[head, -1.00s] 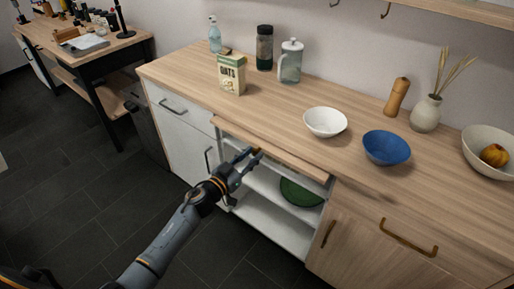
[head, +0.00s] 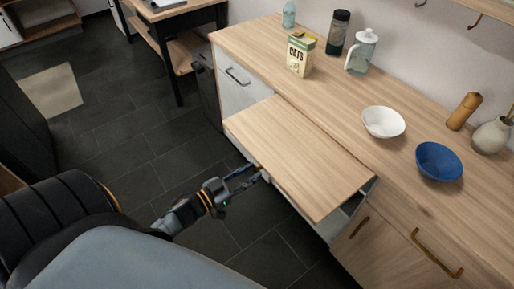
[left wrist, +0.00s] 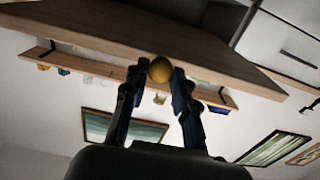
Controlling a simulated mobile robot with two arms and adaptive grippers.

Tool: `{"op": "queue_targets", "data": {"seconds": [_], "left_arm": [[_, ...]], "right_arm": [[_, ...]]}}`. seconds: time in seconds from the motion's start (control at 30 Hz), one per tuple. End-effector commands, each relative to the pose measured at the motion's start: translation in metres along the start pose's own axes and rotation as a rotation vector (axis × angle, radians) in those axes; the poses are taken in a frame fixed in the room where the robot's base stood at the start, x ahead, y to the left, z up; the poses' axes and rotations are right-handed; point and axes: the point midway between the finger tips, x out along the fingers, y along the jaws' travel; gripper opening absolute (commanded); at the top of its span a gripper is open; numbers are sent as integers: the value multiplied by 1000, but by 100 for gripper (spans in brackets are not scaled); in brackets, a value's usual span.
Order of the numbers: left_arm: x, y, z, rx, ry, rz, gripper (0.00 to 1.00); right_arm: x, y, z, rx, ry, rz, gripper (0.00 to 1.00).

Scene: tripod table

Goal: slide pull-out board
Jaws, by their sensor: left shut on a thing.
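The pull-out board (head: 300,160) is a light wooden panel that stands well out from under the counter top in the head view. My left gripper (head: 254,172) is at the board's front edge. In the left wrist view, the gripper's fingers (left wrist: 160,80) are shut on a round brass knob (left wrist: 160,69) on the board's edge. The board's underside (left wrist: 150,35) spans the top of that view. In the head view the knob is mostly hidden by the fingers. My right gripper is not in view.
The counter (head: 330,95) carries an oats box (head: 300,55), a dark jar (head: 338,32), a pitcher (head: 362,50), a white bowl (head: 383,122) and a blue bowl (head: 439,161). Dark tiled floor (head: 130,130) is clear before the cabinet.

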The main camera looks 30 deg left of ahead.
Motion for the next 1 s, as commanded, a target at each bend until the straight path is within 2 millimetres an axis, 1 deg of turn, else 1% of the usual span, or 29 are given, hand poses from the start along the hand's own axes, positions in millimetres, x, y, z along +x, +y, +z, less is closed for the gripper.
{"op": "queue_targets", "data": {"seconds": [0.33, 0.37, 0.4, 0.43, 0.47, 0.67, 0.77, 0.87, 0.97, 1.0], "left_arm": [[-1, -1, -1, 1, 3, 0, 0], [-1, -1, -1, 1, 3, 0, 33], [-1, -1, -1, 1, 3, 0, 42], [-1, -1, -1, 1, 2, 0, 48], [-1, -1, -1, 0, 2, 0, 49], [-1, 0, 0, 0, 1, 0, 49], [-2, 0, 0, 0, 0, 0, 49], [-10, 0, 1, -1, -2, 0, 49], [-27, 0, 1, -1, -4, 0, 49], [-35, 0, 2, -2, -4, -1, 49]], "right_arm": [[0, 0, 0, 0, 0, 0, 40], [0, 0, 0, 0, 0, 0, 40], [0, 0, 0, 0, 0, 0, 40], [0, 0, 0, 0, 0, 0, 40], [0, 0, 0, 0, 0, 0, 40], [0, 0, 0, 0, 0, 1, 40], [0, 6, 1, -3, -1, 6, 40], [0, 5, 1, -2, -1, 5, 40], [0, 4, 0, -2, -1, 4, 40], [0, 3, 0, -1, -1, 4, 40]]}}
